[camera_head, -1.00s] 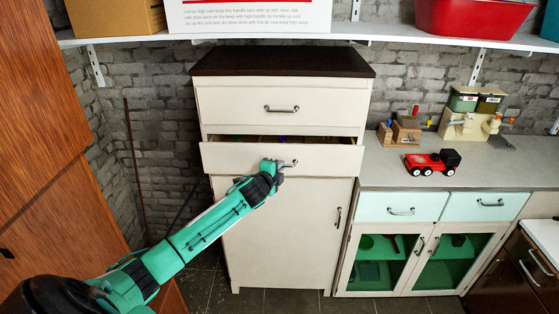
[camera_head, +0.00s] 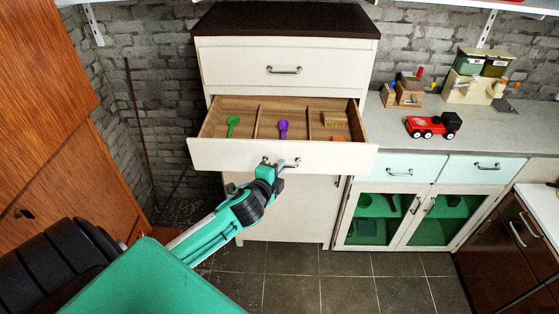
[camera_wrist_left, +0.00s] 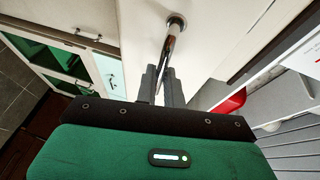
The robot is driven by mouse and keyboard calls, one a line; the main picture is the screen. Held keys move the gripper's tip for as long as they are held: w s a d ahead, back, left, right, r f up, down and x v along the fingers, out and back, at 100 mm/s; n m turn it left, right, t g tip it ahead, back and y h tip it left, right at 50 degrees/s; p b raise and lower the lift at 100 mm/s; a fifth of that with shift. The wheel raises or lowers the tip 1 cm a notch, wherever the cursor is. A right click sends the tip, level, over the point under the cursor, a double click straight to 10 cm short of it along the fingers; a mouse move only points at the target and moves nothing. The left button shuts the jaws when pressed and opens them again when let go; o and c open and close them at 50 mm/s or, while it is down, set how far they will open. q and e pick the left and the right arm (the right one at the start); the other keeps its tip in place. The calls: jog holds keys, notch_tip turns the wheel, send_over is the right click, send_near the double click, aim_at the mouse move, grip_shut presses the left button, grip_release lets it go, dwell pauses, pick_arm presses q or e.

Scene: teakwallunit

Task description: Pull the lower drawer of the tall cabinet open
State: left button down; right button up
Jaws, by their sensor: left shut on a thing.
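The tall cream cabinet (camera_head: 285,210) with a dark top stands against the brick wall. Its lower drawer (camera_head: 210,154) is pulled well out, showing a wooden inside with dividers. A green spoon-like item (camera_head: 233,125), a purple one (camera_head: 283,129) and a brush-like item (camera_head: 335,118) lie in its compartments. My left gripper (camera_head: 272,174) is shut on the metal bar handle (camera_head: 290,163) of this drawer. In the left wrist view the handle (camera_wrist_left: 172,42) runs between the fingers (camera_wrist_left: 160,85). The upper drawer (camera_head: 284,65) is shut. My right gripper is not in view.
An orange-brown wooden cabinet (camera_head: 40,110) stands close at the left. The tiled floor (camera_head: 330,280) in front is clear.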

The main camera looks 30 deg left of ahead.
pick_arm(q)
jog(key=shift+s+d, duration=0.1)
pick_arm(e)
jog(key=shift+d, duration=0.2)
pick_arm(q)
jog(key=c, duration=1.5)
grip_release()
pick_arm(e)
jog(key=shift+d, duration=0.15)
